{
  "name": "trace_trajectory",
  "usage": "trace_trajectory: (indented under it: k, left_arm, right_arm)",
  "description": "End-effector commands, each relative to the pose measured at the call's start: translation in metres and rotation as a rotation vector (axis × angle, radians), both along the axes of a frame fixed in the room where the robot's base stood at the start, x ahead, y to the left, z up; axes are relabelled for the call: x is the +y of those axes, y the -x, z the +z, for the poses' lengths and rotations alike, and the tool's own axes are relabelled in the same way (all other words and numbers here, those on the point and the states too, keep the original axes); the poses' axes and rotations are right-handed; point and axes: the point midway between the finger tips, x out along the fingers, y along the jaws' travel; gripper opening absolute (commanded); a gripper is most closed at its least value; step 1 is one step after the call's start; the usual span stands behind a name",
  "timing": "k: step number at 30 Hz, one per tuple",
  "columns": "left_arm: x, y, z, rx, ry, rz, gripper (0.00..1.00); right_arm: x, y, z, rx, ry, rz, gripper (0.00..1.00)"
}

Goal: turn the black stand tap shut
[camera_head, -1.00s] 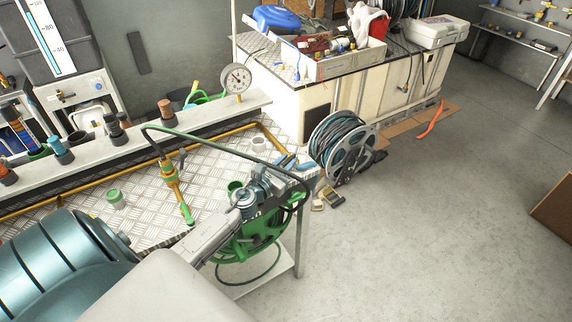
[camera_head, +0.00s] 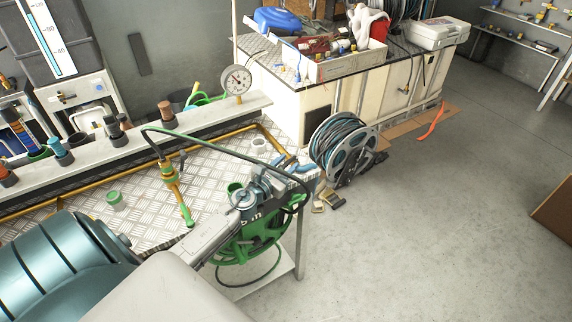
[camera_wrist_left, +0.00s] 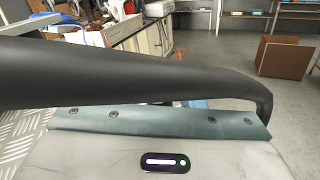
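A brass upright fitting (camera_head: 171,178) with green parts and a small dark lever (camera_head: 182,159) stands at the tread-plate bench, a dark green hose looping from its top. Black-topped fittings (camera_head: 113,127) stand on the rail to its left. I cannot tell for certain which is the black stand tap. My left gripper (camera_head: 284,178) is over the bench's right end, right of the brass fitting and apart from it. Its fingers are hard to make out among the hose and reel. The left wrist view shows a dark hose (camera_wrist_left: 130,75) across the gripper. My right gripper is not in view.
A green hose reel (camera_head: 245,247) hangs at the bench end under my left arm. A grey hose reel (camera_head: 345,150) stands on the floor beyond. A pressure gauge (camera_head: 237,79) stands on the rail (camera_head: 205,122). The floor at right is mostly clear.

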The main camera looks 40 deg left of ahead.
Motion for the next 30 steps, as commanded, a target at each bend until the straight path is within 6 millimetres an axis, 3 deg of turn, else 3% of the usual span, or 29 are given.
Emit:
trace_trajectory:
  k: [5, 18, 24, 30]
  left_arm:
    - [0.001, 0.016, -0.003, 0.002, -0.002, 0.000, 0.35]
    - [0.001, 0.090, -0.005, 0.003, -0.004, -0.003, 0.35]
    - [0.001, 0.104, -0.002, 0.001, -0.002, -0.002, 0.35]
    - [0.001, 0.106, 0.000, 0.000, -0.001, 0.000, 0.35]
  right_arm:
    - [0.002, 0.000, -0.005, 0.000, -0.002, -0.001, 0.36]
    - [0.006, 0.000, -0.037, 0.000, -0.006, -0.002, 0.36]
    - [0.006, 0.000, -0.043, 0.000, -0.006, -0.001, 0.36]
    - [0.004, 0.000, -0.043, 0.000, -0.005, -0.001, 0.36]
